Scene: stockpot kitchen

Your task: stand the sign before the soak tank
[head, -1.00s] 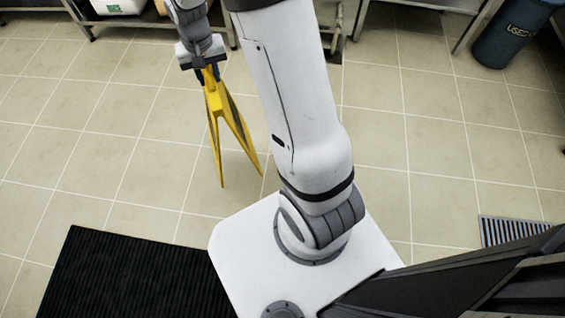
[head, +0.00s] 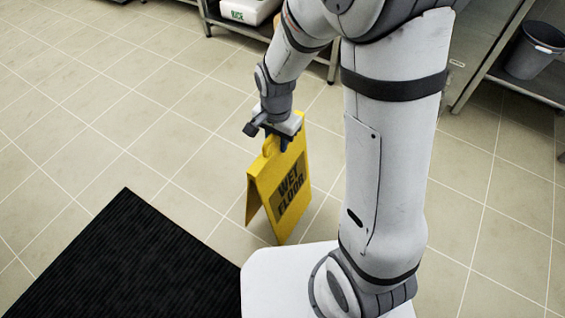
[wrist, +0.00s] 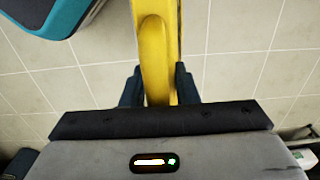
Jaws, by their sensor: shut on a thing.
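The yellow sign (head: 279,187) is a folding A-frame lettered "WET FLOOR" in dark print. In the head view it hangs upright below my gripper (head: 274,137), left of my arm, with its legs a little spread. My gripper is shut on the sign's top. In the wrist view the yellow top (wrist: 156,45) runs between the two dark fingers (wrist: 159,85). I cannot tell whether the sign's feet touch the floor. I cannot make out the soak tank for certain in these views.
A black ribbed mat (head: 120,255) lies on the tiled floor at lower left. Steel shelving with a white "RICE" sack (head: 248,11) stands at the back. A grey bin (head: 533,52) sits on a shelf at upper right. Tiles at the left (head: 90,110) are clear.

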